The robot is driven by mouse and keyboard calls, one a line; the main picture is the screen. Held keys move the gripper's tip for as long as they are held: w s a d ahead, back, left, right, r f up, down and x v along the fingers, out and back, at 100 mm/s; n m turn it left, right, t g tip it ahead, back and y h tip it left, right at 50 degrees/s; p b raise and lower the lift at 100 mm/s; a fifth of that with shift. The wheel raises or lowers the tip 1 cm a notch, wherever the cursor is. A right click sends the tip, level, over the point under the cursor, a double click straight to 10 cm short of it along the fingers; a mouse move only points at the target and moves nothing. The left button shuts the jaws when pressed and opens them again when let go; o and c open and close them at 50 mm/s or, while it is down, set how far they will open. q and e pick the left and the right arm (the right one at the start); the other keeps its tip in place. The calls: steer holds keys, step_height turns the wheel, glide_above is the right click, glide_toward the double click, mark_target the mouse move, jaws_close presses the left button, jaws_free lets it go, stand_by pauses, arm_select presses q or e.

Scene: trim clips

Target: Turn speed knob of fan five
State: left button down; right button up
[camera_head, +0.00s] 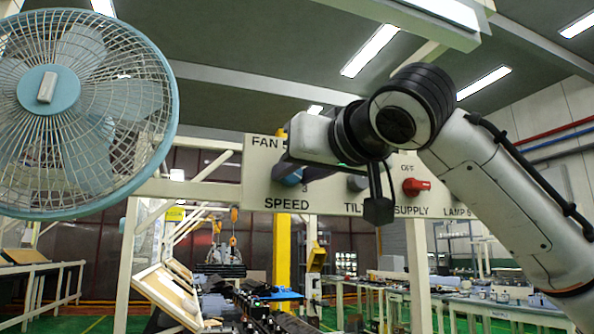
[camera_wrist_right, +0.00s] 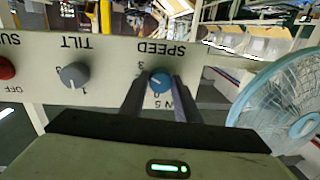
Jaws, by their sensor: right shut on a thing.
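The blue speed knob (camera_head: 290,178) is on the pale control panel (camera_head: 258,185) above the word SPEED. In the right wrist view the knob (camera_wrist_right: 160,82) shows between the two dark fingers, with a pale mark toward the upper left. The panel (camera_wrist_right: 112,70) appears upside down there, with "N 5", 0 and 3 near the knob. My right gripper (camera_wrist_right: 160,90) is shut on the knob, one finger on each side. In the head view the right hand covers part of the label after FAN. The fan (camera_head: 75,110) stands left of the panel. My left gripper is not in view.
A grey tilt knob (camera_wrist_right: 74,75) and a red supply knob (camera_head: 416,186) sit on the same panel, to the right in the head view. A yellow post (camera_head: 283,250) and work tables (camera_head: 500,310) stand behind and below.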

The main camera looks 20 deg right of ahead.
steer(key=shift+r, duration=0.1)
steer(key=shift+n+p, duration=2.4)
steer(key=shift+n, duration=1.4)
steer(key=o, duration=1)
steer(key=shift+o, duration=0.2)
